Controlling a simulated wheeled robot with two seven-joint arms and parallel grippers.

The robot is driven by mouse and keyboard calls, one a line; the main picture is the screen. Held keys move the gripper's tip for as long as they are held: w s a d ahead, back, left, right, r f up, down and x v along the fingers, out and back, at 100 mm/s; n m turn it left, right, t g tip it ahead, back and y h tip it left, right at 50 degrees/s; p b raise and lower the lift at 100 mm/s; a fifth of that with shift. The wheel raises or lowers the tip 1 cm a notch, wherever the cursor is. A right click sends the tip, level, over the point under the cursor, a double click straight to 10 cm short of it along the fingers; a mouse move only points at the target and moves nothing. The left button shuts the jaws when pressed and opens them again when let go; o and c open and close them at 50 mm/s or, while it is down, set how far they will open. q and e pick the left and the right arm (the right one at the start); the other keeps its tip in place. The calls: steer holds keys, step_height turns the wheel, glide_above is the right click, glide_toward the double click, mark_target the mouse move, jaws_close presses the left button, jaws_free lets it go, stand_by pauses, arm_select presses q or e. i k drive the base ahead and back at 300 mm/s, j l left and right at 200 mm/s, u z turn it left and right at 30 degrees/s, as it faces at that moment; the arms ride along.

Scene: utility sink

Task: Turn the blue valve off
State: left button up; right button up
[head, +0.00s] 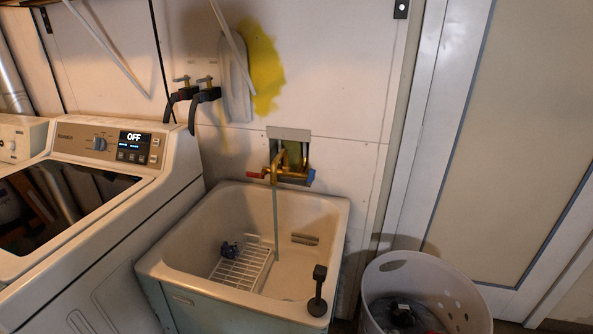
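The blue valve handle (311,177) is on the right side of the brass faucet (275,172), which is mounted on the wall above the utility sink (160,268). A red valve handle (255,175) is on the faucet's left side. A grey stream of water (276,220) appears to run from the spout down into the sink. Neither of my grippers shows in the head view.
A washing machine (180,185) with an OFF display stands to the left of the sink. A white laundry basket (460,300) stands at the right with dark items inside. A white rack (240,268) lies in the sink. A dark upright object (318,290) is on its front right rim.

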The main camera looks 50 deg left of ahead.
mark_target(313, 172)
steer(key=i+l+u, duration=0.1)
steer(key=u, duration=0.35)
steer(key=i+l+u, duration=0.15)
steer(key=u, duration=0.3)
steer(key=i+l+u, duration=0.2)
steer(key=u, duration=0.25)
steer(key=i+l+u, duration=0.1)
steer(key=l+u, duration=0.2)
steer(key=u, duration=0.15)
steer(key=l+u, duration=0.25)
steer(key=u, duration=0.2)
steer(key=l+u, duration=0.3)
steer(key=u, duration=0.15)
steer(key=l+u, duration=0.3)
steer(key=u, duration=0.15)
